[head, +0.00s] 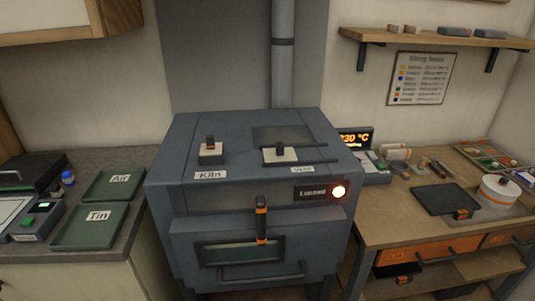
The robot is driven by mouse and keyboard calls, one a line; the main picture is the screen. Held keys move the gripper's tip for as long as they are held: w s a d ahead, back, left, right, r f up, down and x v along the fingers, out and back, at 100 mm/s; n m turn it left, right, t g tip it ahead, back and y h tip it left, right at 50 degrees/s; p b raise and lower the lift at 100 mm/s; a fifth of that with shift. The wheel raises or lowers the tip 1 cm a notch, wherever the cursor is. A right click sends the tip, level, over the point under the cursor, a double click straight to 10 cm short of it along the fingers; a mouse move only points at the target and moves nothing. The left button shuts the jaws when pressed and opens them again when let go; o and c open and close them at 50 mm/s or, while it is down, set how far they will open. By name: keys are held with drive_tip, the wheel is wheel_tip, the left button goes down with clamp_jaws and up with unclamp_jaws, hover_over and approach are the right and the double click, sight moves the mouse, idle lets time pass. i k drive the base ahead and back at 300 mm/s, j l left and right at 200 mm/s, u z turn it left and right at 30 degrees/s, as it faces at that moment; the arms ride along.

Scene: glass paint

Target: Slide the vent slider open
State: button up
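The vent slider (279,154) is a pale block with a dark knob on top. It sits on the top of the blue-grey kiln (190,235), behind a label that seems to read "Vent" (303,169). Dark rails run to the right from it, and a dark rectangular panel (290,134) lies just behind it. I cannot tell whether this panel is an opening or a cover. My gripper is not in view.
A similar knobbed block (211,155) marked "Kiln" stands to the left. A flue pipe (283,60) rises behind. Green trays (90,227) lie left; a wooden bench (400,228) with tools stands right.

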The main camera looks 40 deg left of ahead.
sight(280, 153)
drive_tip(key=u, duration=1.55)
